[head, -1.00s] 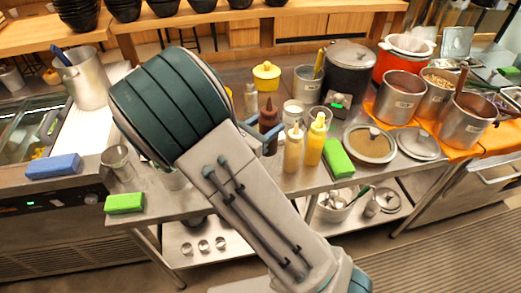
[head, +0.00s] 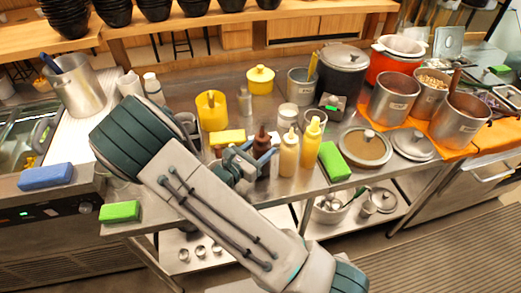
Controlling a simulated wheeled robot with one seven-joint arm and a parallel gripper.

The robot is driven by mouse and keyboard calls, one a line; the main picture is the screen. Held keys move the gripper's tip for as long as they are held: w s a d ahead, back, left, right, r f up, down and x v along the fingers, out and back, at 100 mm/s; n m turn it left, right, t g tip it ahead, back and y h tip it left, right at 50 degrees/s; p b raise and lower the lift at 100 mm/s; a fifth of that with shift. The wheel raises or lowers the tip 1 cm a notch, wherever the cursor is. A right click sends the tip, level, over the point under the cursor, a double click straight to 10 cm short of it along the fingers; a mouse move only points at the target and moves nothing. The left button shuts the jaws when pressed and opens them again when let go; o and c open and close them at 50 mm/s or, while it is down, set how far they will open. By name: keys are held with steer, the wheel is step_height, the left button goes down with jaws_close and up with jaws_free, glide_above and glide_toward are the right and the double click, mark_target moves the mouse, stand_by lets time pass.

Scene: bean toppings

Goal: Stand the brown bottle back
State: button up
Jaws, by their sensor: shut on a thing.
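The brown bottle (head: 262,142) stands out in the head view just left of a cream bottle (head: 289,153) and a yellow bottle (head: 311,143). It looks upright. My gripper (head: 254,156) is shut on the brown bottle, with its blue-grey fingers around the bottle's body. The fingers and wrist hide part of the bottle's lower body, so I cannot tell whether its base touches the steel counter (head: 180,215).
A yellow block (head: 227,138) and a yellow container (head: 211,110) are behind my wrist. A green sponge (head: 334,161) and a lidded pan (head: 365,146) are to the right. Glass and white jars (head: 288,118) stand behind the bottles. Another green sponge (head: 120,211) is at front left.

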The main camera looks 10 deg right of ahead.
steer(key=shift+f, duration=0.4)
steer(key=shift+f, duration=0.2)
steer(key=o, duration=0.6)
